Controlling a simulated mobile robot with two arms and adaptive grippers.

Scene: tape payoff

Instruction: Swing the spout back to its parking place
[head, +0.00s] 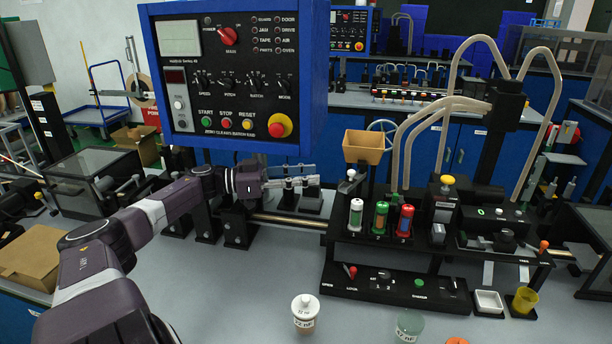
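My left arm comes in from the lower left, and its gripper (312,176) points right, at the left side of a black dispensing station (340,222). The grey fingers lie nearly level; their gap is too small to read. I see nothing clearly held between them. The station carries a white, a green and a red cylinder (406,222), numbered on the base. Pale bent tubes (408,125) run from a black post head (506,102) down to the station. I cannot tell for certain which part is the spout, or where its parking place is. My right gripper is not in view.
A blue-framed control panel (232,75) hangs above my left forearm. A tan hopper (366,147) stands behind the cylinders. A lidded jar (304,313) and a greenish jar (409,325) stand in front, with a white tray (488,301) and yellow cup (525,299) at right.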

